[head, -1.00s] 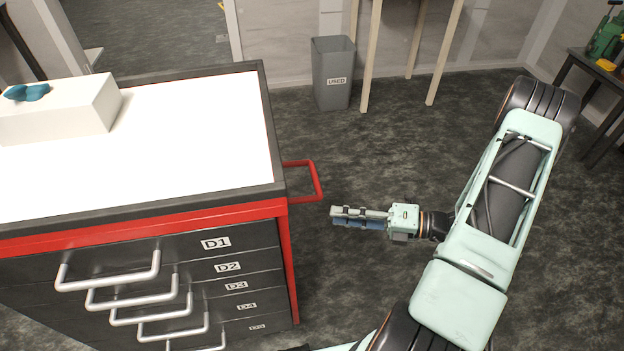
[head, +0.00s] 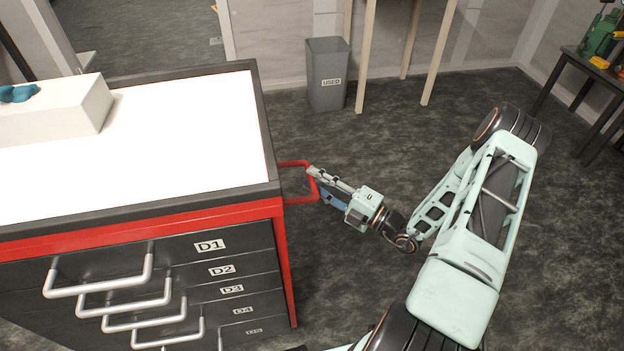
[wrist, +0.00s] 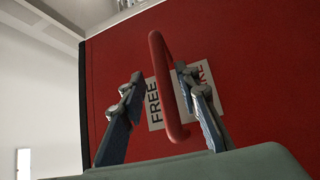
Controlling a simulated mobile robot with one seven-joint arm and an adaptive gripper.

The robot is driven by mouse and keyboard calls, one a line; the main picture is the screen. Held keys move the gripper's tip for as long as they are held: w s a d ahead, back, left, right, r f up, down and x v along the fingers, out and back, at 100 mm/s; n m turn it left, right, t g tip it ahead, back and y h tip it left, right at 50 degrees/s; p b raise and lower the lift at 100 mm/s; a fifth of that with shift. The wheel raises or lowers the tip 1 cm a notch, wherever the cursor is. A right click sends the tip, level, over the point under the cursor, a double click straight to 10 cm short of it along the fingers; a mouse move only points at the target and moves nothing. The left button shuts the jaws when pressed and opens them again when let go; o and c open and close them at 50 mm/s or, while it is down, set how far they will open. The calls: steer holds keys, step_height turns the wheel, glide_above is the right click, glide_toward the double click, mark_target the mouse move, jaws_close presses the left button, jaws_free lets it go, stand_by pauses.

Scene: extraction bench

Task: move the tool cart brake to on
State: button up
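The tool cart (head: 240,212) has a red body, dark drawers and a red loop handle (head: 299,164) on its right side. In the wrist view the red handle (wrist: 163,90) stands out from the red panel, over a white label (wrist: 155,105). The label reads "FREE" on the left of the handle; the word on the right is partly hidden and ends in what looks like "KE". My gripper (head: 312,178) is at the handle. In the wrist view my gripper (wrist: 160,76) is open, with the handle between its fingers and gaps beside it.
A white box (head: 55,112) with a teal item (head: 18,93) sits on the white cart top. A grey bin labelled USED (head: 328,75) stands by the wall. A dark table (head: 590,75) with tools is at far right.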

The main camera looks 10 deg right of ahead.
steer(key=shift+w+a+r, duration=0.1)
steer(key=shift+w+a, duration=0.3)
steer(key=shift+w, duration=0.05)
jaws_close()
